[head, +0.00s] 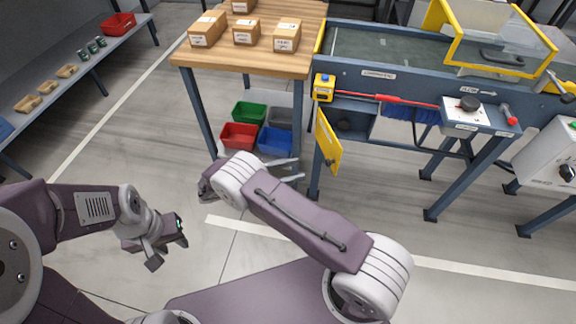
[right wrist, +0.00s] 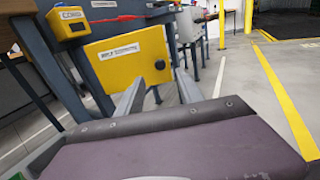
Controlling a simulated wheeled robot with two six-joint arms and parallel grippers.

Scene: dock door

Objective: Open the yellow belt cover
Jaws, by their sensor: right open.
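The yellow belt cover (head: 328,145) is a flat panel at the left end of the conveyor frame. It stands swung outward from the frame, with a dark opening beside it. In the right wrist view the cover (right wrist: 128,60) shows a white label and a dark knob (right wrist: 160,65) near its right edge. My right gripper (head: 291,171) is open, in front of the cover. In the right wrist view its two fingers (right wrist: 160,80) point at the cover, with the knob between their tips in the picture; contact cannot be told. My left gripper (head: 167,250) looks open and empty, low at left.
A yellow box (head: 324,87) with a red cord (head: 385,98) sits above the cover. A control panel (head: 468,113) is to the right. A wooden table (head: 258,62) with boxes stands left, with coloured bins (head: 240,134) below. The floor in front is clear.

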